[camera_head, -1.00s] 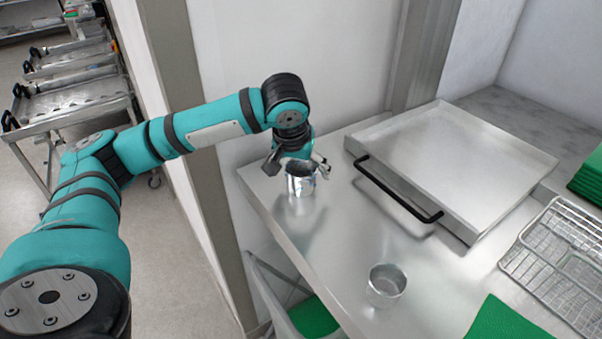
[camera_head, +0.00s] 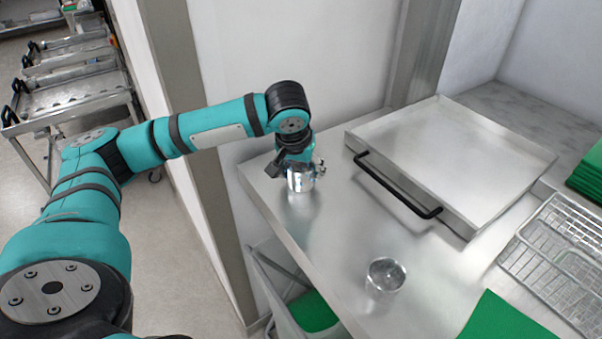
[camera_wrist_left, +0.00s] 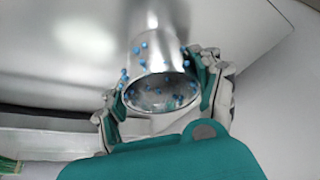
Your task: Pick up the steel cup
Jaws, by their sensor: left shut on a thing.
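A steel cup (camera_head: 301,181) stands upright at the far left of the steel table, below my left gripper (camera_head: 298,166). In the left wrist view the steel cup (camera_wrist_left: 160,75) lies between the two fingers of my left gripper (camera_wrist_left: 165,95), which are shut on it on both sides. Several small blue dots show on and around the cup's rim. I cannot tell whether its base still touches the table. A second steel cup (camera_head: 385,275) stands nearer on the table, apart from the gripper. My right gripper is not in view.
A large steel tray (camera_head: 450,165) with a black handle (camera_head: 398,188) lies right of the held cup. A wire basket (camera_head: 560,260), a green mat (camera_head: 500,320) and a green stack (camera_head: 588,178) are at the right. The table's left edge is close to the cup.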

